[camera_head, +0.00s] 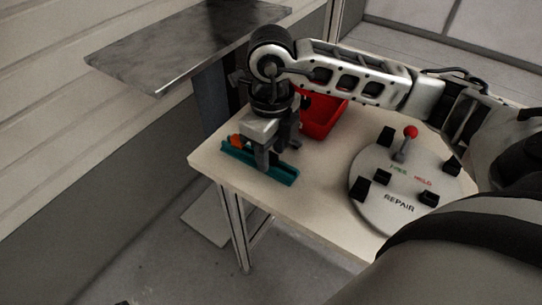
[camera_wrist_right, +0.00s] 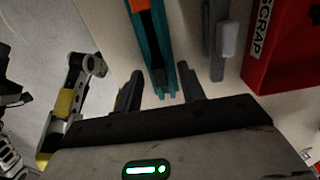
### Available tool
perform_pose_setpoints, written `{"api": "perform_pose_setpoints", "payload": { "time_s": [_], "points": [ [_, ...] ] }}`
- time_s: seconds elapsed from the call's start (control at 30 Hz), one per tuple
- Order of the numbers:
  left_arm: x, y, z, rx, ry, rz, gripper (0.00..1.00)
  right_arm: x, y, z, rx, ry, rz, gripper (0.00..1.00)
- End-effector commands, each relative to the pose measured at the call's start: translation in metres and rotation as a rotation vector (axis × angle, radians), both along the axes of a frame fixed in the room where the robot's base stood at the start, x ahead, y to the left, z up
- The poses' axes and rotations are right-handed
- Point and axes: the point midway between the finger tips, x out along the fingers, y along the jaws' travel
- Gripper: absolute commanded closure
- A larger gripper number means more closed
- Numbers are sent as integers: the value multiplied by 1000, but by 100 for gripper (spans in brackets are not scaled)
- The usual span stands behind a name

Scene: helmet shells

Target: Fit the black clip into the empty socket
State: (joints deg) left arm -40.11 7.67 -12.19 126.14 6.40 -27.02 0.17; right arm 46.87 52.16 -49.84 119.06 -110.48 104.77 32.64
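My right gripper (camera_head: 272,158) points down over a teal tray (camera_head: 284,178) at the table's left front. In the wrist view the right gripper's two fingers (camera_wrist_right: 160,88) stand apart, with the end of the teal tray (camera_wrist_right: 164,52) beyond the gap between them. A dark strip (camera_wrist_right: 155,40) lies along the tray; I cannot tell whether it is the black clip. An orange piece (camera_head: 237,141) is at the tray's left end. A round grey plate (camera_head: 402,221) marked REPAIR carries several black blocks (camera_head: 386,136); I cannot make out which socket is empty.
A red bin (camera_head: 322,122), labelled SCRAP in the wrist view (camera_wrist_right: 285,50), stands behind the gripper. A lever with a red knob (camera_head: 410,131) rises from the plate near FREE and HELD. A grey slab (camera_head: 170,45) stands at the back left. Bare tabletop (camera_head: 318,178) separates tray and plate.

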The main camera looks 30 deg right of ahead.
Motion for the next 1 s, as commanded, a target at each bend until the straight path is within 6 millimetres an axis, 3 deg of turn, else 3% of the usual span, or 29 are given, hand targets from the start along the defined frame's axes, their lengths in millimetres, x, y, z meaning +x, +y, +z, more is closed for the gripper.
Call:
{"api": "perform_pose_setpoints", "payload": {
  "time_s": [0.07, 0.2, 0.67, 0.87, 1.0],
  "points": [
    [0, 0, 0, 0, 0, 0, 100, 0, 0, 0, 0, 0, 0, 60],
    [0, 0, 0, 0, 0, 0, 100, 0, 0, 0, 0, 0, 0, 99],
    [0, 0, -1, 0, 1, 0, 100, 1, 0, 6, 0, -3, 0, 100],
    [0, 0, -2, 0, 1, 0, 100, 1, 1, 31, 2, -7, 2, 100],
    [0, 0, 1, 0, 0, 0, 100, -24, 5, 63, 1, -8, 6, 100]
  ]
}}
